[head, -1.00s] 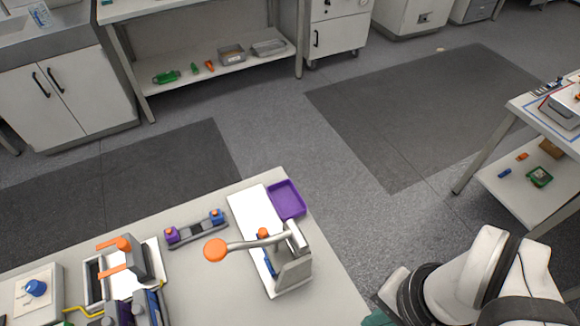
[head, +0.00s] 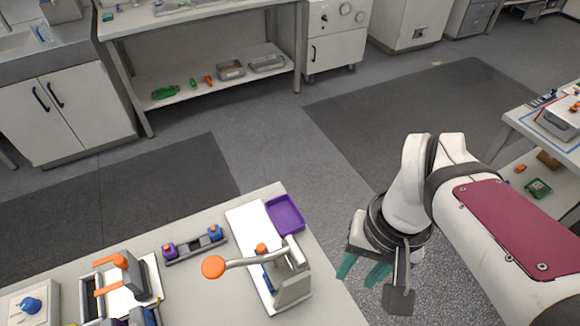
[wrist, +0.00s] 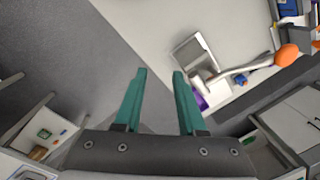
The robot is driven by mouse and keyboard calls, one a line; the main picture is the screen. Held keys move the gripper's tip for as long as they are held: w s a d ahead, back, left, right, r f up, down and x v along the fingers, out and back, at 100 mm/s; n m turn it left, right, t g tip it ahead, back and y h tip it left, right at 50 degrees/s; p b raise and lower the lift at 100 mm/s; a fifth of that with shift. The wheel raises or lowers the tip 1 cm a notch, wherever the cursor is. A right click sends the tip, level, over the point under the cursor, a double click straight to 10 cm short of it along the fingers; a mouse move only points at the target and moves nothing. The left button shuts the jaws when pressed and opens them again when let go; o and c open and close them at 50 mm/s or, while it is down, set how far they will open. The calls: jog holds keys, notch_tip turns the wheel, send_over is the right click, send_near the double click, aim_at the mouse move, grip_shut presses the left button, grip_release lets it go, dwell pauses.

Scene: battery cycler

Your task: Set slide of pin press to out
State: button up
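The pin press (head: 290,283) stands on the white bench top at the right end, on a pale base plate. Its grey lever (head: 245,262) points left and ends in an orange knob (head: 213,267). A blue part with an orange top (head: 262,249), perhaps the slide, sits beside the press body; how far in or out it is I cannot tell. My gripper (head: 364,271) is right of the bench edge, apart from the press, with teal fingers spread and empty. In the wrist view the gripper (wrist: 157,72) is open, and the press (wrist: 193,58) is ahead to the right.
A purple tray (head: 286,215) lies behind the press. A grey rail fixture with purple and blue blocks (head: 194,244) is left of it. An orange-handled device (head: 128,280) and a blue-knob box (head: 30,306) are farther left. Open floor lies right of the bench.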

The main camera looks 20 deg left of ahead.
jog(key=shift+o, duration=1.1)
jog(key=w+a+n, duration=0.4)
jog(key=w+a, duration=0.1)
jog(key=a, duration=0.1)
jog(key=shift+a+f+n+h, duration=0.3)
jog(key=shift+a+f, duration=0.05)
jog(key=shift+f, duration=0.1)
jog(key=n, duration=0.7)
send_over(261, 247)
notch_tip(261, 247, down, 4)
jog(key=shift+h, duration=0.3)
notch_tip(261, 247, down, 16)
jog(key=shift+r, duration=0.1)
grip_shut()
